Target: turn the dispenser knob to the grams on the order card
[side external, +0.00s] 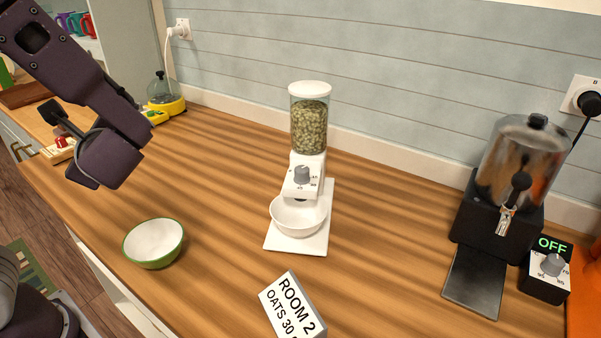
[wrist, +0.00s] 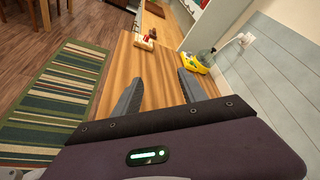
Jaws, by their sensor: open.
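The dispenser (side external: 309,125) stands upright near the back wall in the side view, its clear hopper filled with oats. Its grey knob (side external: 302,174) is on the white front; the dial marks around it are too small to read. A white bowl (side external: 298,218) sits under the spout on the dispenser's white base (side external: 318,241). The order card (side external: 290,304) stands in front and reads "ROOM 2, OATS 30", with the rest cut off. My gripper is at the upper left, away from the dispenser; in the wrist view its fingers (wrist: 158,98) are open and empty.
A green-rimmed bowl (side external: 153,243) stands left of the dispenser. A drink dispenser (side external: 520,165) and a control box reading "OFF" (side external: 547,276) stand at the right. A yellow-based appliance (side external: 166,106) is at the back left. The counter between the bowls is clear.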

